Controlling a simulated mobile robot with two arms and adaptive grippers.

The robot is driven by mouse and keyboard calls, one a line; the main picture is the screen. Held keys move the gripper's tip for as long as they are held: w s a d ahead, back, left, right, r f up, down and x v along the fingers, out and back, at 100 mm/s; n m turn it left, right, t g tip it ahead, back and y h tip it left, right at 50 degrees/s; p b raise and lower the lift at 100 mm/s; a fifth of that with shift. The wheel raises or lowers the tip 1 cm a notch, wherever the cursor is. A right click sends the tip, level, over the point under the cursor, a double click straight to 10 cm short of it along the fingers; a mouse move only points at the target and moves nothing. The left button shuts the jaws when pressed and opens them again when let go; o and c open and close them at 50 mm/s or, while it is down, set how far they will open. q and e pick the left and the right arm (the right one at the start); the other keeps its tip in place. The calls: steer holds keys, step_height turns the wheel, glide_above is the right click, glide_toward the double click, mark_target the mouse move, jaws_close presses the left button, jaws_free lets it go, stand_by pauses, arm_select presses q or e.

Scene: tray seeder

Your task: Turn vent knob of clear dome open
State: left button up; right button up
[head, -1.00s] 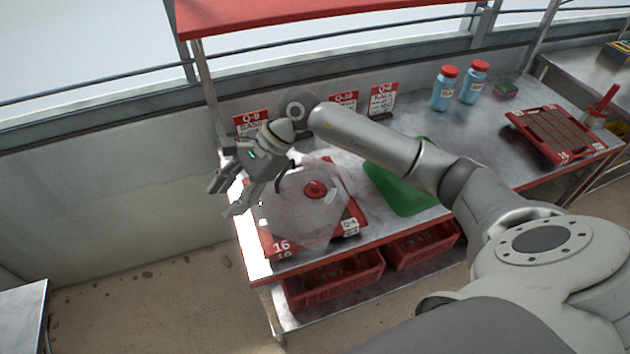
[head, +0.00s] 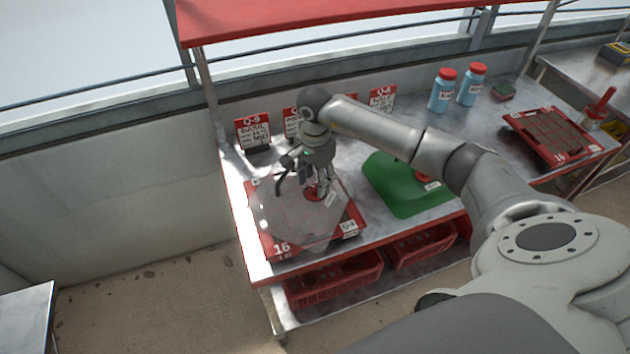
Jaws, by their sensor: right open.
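The clear dome (head: 283,222) sits over a red tray (head: 341,237) marked 16 at the left end of the bench. Its red vent knob (head: 313,195) is on top, partly hidden behind my right gripper's fingers. My right gripper (head: 319,191) is open and points down at the knob, with its fingertips close around or just above it. I cannot tell whether the fingers touch the knob. My left gripper is not in view.
Sign cards, such as this one (head: 253,131), stand along the back. Blue bottles (head: 442,92) and another red tray (head: 556,136) are further right. Red crates (head: 333,279) sit below the bench.

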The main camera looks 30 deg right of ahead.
mark_target(315, 190)
steer(key=shift+f, duration=1.3)
jaws_close()
